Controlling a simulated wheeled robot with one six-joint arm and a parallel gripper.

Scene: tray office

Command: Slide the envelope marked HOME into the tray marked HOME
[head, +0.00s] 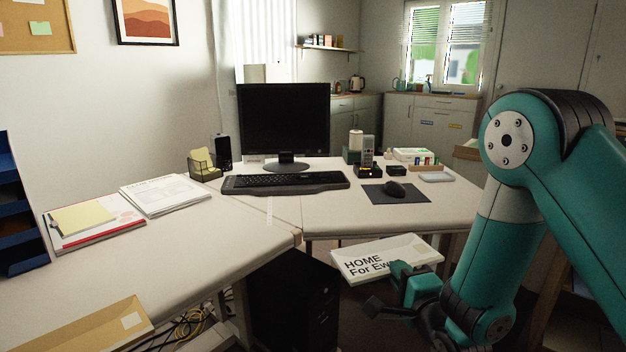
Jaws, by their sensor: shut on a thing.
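The white envelope (412,247), printed "HOME" and "For Ew..." with the rest covered, is in front of the desk, right of centre. My gripper (400,282) is shut on its near edge and holds it roughly flat, clear of the desk's front edge. The gripper hides part of the print. A dark blue stacked tray unit (22,215) stands on the desk at the far left, cut by the picture's edge. No label on it can be read, so I cannot tell which tray is marked HOME.
A tan envelope (95,325) lies at the desk's near left edge. Paper stacks (165,195) and a yellow pad (84,218) lie near the tray unit. A monitor (284,122), keyboard (285,183) and mouse (395,188) occupy the back. The left desk's middle is clear. A black computer case (295,305) stands below.

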